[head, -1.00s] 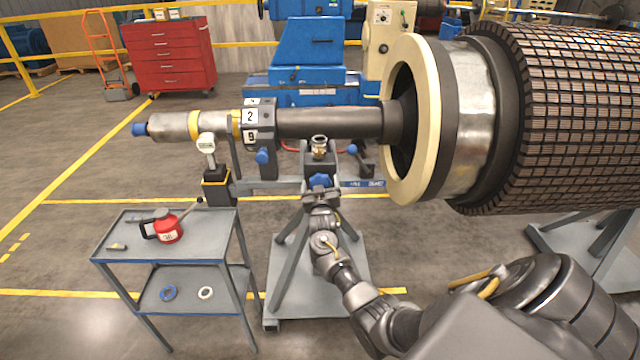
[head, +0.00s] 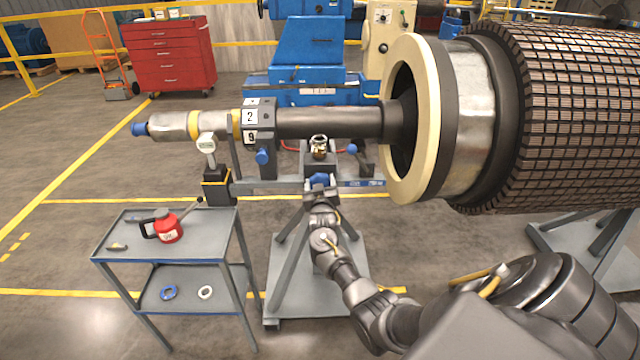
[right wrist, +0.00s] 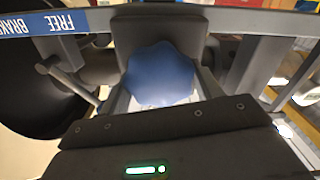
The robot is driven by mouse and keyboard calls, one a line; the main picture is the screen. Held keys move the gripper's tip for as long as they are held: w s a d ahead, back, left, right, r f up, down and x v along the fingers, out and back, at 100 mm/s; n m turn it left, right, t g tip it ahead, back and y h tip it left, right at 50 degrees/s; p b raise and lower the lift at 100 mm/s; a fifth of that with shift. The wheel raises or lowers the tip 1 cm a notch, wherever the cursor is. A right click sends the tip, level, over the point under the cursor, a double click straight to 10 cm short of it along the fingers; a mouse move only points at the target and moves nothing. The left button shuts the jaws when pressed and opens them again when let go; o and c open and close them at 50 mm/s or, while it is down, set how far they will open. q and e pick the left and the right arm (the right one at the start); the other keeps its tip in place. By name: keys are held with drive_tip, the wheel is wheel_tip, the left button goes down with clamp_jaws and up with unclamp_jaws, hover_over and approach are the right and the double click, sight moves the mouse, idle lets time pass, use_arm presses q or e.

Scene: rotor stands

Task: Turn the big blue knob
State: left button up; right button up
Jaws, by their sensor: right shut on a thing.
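The big blue knob (head: 320,179) is lobed and sits on the front of the grey rotor stand, below a brass-coloured roller fitting (head: 319,146). It also shows large in the right wrist view (right wrist: 160,75), directly ahead of my gripper. My right gripper (head: 320,188) is at the knob and shut on it, its fingers covering part of the knob's lower side. In the right wrist view the dark gripper body hides the knob's lower edge. My left gripper is in neither view.
A rotor shaft (head: 325,122) lies above the stand, with the large rotor (head: 580,115) at right. Smaller blue knobs (head: 262,156) (head: 352,149) flank the stand's top. A grey cart (head: 190,240) with a red oil can (head: 167,228) stands at left.

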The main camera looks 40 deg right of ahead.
drive_tip(key=n+p, duration=0.1)
drive_tip(key=n, duration=0.3)
drive_tip(key=shift+p, duration=0.3)
drive_tip(key=shift+a+f+n+p, duration=0.1)
drive_tip(key=shift+n+p, duration=0.55)
drive_tip(key=shift+n, duration=1.55)
drive_tip(key=o, duration=1)
drive_tip(key=v, duration=1)
drive_tip(key=shift+s+a, duration=0.25)
drive_tip(key=shift+a, duration=0.05)
